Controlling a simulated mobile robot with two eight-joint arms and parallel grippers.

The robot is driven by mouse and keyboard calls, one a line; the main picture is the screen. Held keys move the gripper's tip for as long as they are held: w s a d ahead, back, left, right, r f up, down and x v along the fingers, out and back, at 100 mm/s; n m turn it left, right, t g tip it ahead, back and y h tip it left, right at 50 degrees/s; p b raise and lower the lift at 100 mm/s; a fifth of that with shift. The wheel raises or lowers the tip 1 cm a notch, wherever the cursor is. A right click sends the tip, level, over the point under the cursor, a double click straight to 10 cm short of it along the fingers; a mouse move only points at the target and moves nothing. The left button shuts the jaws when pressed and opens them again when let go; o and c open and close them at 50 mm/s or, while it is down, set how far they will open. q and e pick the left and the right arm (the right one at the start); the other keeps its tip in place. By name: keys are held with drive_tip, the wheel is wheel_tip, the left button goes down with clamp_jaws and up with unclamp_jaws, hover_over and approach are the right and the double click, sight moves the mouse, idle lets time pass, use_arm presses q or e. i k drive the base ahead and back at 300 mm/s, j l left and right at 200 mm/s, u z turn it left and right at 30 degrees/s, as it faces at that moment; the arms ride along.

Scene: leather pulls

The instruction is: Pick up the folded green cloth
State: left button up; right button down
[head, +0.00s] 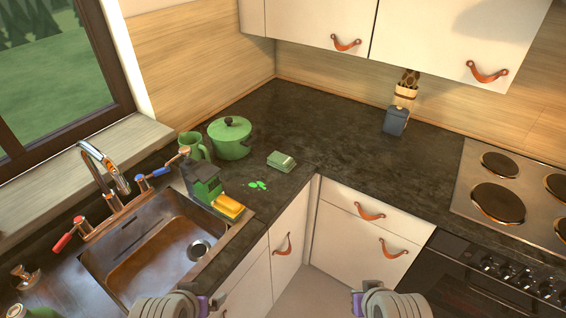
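The folded green cloth (281,161) appears as a small green rectangular stack with a paler edge. It lies on the dark countertop (330,125) near the inner corner, right of a green pot. My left gripper (207,304) and my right gripper (359,300) are only partly in view at the bottom edge. Both are well below and apart from the cloth in the picture. Their fingers are too cut off to show whether they are open or shut.
A green lidded pot (230,138) and green mug (193,147) stand left of the cloth. Green splotches (258,185) lie in front. Counter right of the cloth is clear.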

sight(285, 164)
drive_tip(key=i+l+u, duration=0.1)
drive_tip(key=u, duration=0.35)
drive_tip(key=l+u, duration=0.1)
drive_tip(key=u, duration=0.35)
drive_tip(key=i+l+u, duration=0.1)
drive_tip(key=u, duration=0.35)
drive_tip(key=l+u, duration=0.25)
drive_tip(key=l, duration=0.3)
drive_tip(key=l+u, duration=0.3)
drive_tip(key=l, duration=1.15)
